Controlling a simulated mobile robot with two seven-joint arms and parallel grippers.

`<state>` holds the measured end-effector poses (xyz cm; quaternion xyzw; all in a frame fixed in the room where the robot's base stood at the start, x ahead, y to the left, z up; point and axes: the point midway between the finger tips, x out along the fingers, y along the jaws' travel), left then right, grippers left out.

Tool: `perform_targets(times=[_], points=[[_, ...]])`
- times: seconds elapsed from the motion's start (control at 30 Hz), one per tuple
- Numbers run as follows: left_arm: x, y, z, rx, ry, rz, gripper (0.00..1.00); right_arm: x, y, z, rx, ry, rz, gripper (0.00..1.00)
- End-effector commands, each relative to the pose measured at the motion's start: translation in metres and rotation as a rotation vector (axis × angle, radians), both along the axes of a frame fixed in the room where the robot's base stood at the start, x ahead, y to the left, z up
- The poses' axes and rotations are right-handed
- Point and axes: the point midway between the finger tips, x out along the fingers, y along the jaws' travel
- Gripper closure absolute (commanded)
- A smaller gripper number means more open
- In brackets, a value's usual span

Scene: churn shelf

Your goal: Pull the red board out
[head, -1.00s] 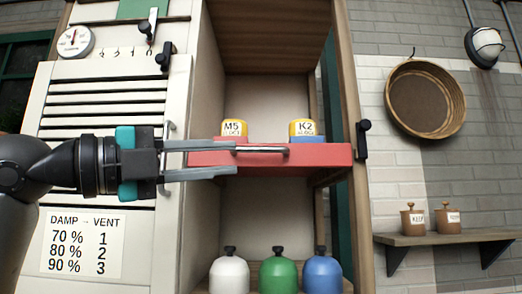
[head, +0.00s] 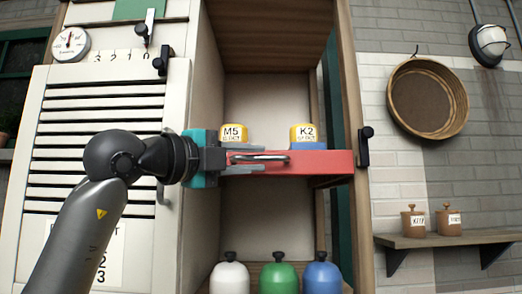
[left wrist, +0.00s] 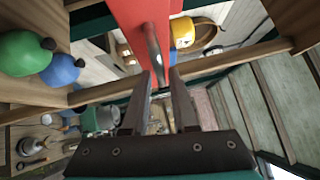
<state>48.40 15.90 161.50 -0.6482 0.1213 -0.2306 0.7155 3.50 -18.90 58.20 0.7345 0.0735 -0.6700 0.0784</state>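The red board (head: 325,163) lies level across the tall open cabinet, with a grey metal bar handle (head: 272,158) on its front. The board also shows in the left wrist view (left wrist: 136,14), with its handle (left wrist: 152,45) pointing toward my fingers. My left gripper (head: 262,160) is at the board's left part, covering its left end. Its two fingers are apart, and the handle's near end lies at or between the fingertips (left wrist: 161,75). Whether they touch it I cannot tell. A yellow M5 jar (head: 234,132) and a yellow K2 jar (head: 302,133) stand at the board. My right gripper is out of view.
White (head: 229,278), green (head: 277,276) and blue (head: 322,275) bottles stand below the board. A louvred door (head: 95,110) is left, partly behind my arm. A black latch (head: 364,147) is on the right post. A wall shelf (head: 445,239) holds two brown pots.

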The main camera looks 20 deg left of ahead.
Motion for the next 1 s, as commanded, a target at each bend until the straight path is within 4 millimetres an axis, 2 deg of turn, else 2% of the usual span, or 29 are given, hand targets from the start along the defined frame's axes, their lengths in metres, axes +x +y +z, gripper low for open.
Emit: perform_targets(times=[0.2, 0.53, 0.77, 1.0], points=[[0.019, -0.010, 0.004, -0.002, 0.000, 0.000, 0.73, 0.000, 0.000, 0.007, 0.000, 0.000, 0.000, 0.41], [0.021, -0.012, 0.003, 0.000, -0.001, 0.000, 0.73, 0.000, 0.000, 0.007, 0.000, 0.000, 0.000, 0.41], [0.021, -0.012, 0.003, 0.000, -0.001, 0.000, 0.99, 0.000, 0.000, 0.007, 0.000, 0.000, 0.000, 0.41], [0.021, -0.012, 0.003, 0.000, 0.000, 0.000, 1.00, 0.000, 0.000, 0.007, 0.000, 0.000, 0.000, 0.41]])
